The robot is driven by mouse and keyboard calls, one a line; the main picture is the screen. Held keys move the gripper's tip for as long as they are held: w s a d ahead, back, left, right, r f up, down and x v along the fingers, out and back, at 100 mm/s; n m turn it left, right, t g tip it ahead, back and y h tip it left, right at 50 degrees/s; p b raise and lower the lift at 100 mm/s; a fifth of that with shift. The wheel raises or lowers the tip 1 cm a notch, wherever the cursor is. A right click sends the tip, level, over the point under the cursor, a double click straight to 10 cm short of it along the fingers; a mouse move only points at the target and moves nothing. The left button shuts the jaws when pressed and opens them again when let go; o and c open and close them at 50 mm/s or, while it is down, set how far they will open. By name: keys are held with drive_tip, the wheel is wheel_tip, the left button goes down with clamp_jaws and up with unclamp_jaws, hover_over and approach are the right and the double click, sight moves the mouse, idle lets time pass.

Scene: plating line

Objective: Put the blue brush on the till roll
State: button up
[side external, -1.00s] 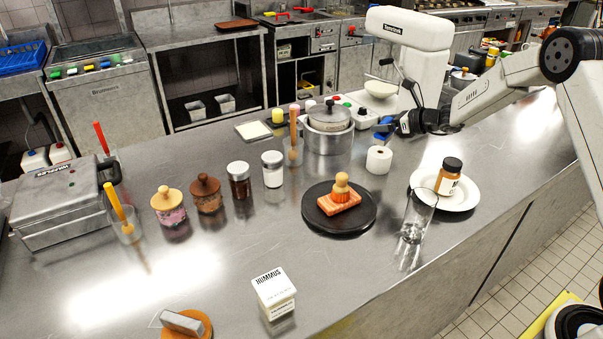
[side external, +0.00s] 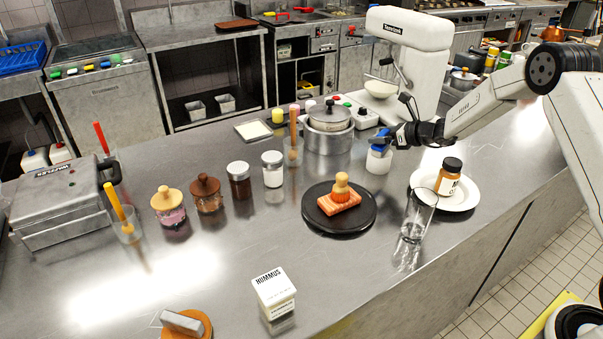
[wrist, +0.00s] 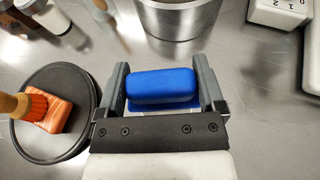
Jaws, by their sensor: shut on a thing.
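The blue brush (side external: 378,141) is between the jaws of my gripper (side external: 392,139), over the till roll. In the wrist view the blue brush (wrist: 163,85) spans the space between the two fingers of my gripper (wrist: 165,86), which is shut on it. The white till roll (side external: 378,163) stands upright on the steel counter directly below the brush. The brush hides part of the roll's top, and I cannot tell whether they touch.
A steel pot (side external: 328,138) stands left of the roll. A black round board (side external: 318,217) with an orange wooden brush (side external: 340,196) is in front. A white plate (side external: 466,200) with a jar (side external: 449,176) and a tall glass (side external: 415,220) stand to the right.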

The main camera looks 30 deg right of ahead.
drive_tip(key=o, duration=1)
drive_tip(key=shift+r, duration=0.1)
drive_tip(key=shift+v, duration=0.8)
drive_tip(key=v, duration=1)
drive_tip(key=shift+s, duration=0.2)
drive_tip(key=shift+d, duration=0.1)
